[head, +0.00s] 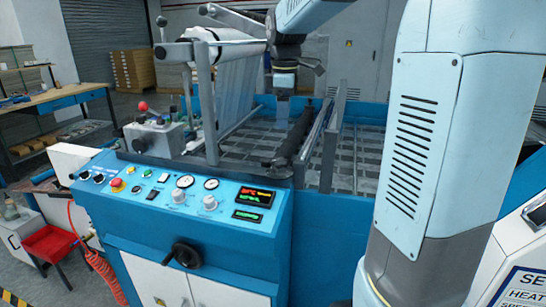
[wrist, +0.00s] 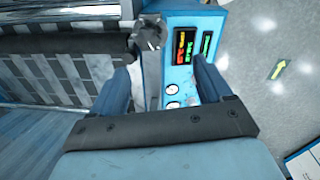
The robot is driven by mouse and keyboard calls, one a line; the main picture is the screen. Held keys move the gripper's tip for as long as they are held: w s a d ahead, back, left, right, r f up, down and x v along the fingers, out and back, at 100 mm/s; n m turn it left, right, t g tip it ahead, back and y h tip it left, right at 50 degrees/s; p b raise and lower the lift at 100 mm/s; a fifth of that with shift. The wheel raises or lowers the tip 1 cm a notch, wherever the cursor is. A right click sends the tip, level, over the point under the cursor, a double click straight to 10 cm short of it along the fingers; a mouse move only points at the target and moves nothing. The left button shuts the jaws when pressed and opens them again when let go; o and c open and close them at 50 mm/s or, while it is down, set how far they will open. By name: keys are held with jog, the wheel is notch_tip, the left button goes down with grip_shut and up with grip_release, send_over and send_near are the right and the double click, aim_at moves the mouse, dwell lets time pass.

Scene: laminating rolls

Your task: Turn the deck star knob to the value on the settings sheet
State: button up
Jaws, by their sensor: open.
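The grey star knob (wrist: 148,35) shows in the wrist view, beside the end of the black roller and left of the panel's displays. In the head view, a dark shape (head: 279,168) at the roller's near end seems to be this knob, but its lobes are not clear. My gripper (wrist: 160,72) is open, with nothing between its fingers; the knob appears beyond the fingertips, apart from them. In the head view my gripper (head: 284,82) hangs over the deck, behind the knob. The settings sheet (head: 524,286) is cut off at lower right; only parts of words show.
The blue control panel (head: 150,195) carries dials, buttons, a red stop button (head: 117,184) and lit displays (head: 254,196). The black roller (head: 298,132) and metal side rails cross the deck.

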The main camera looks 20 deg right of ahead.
aim_at(279, 160)
jog(key=w+f, duration=0.1)
jog(key=f, duration=0.4)
jog(key=w+f+n, duration=0.1)
jog(key=w+f, duration=0.1)
jog(key=f, duration=0.3)
jog(key=w+f+n, duration=0.1)
jog(key=f, duration=0.4)
jog(key=shift+w+d+f+g, duration=0.1)
jog(key=shift+w+d+g, duration=0.15)
jog(key=shift+g, duration=0.15)
jog(key=shift+c, duration=0.2)
